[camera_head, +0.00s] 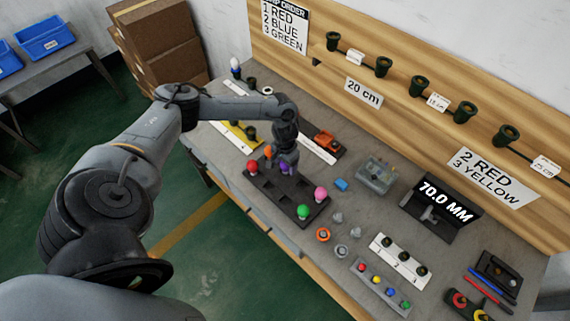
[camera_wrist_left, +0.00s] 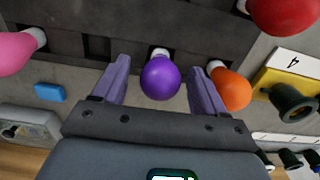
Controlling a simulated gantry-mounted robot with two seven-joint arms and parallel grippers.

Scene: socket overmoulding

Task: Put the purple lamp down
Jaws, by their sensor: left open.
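The purple lamp (camera_wrist_left: 160,78) is between the two fingers of my left gripper (camera_wrist_left: 160,92) in the left wrist view. The fingers are open, with a gap on each side of the bulb. Its white base points into the dark tray (camera_wrist_left: 205,42), and how deep it sits is hidden. In the head view the purple lamp (camera_head: 285,169) shows just below my left gripper (camera_head: 283,160), over the same tray (camera_head: 268,190). My right gripper is not in view.
The orange lamp (camera_wrist_left: 231,90) is close beside one finger. Red (camera_head: 252,167), pink (camera_head: 320,193) and green (camera_head: 303,211) lamps also stand in the tray. A blue block (camera_head: 341,185) and a clear box (camera_head: 375,175) lie to the right.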

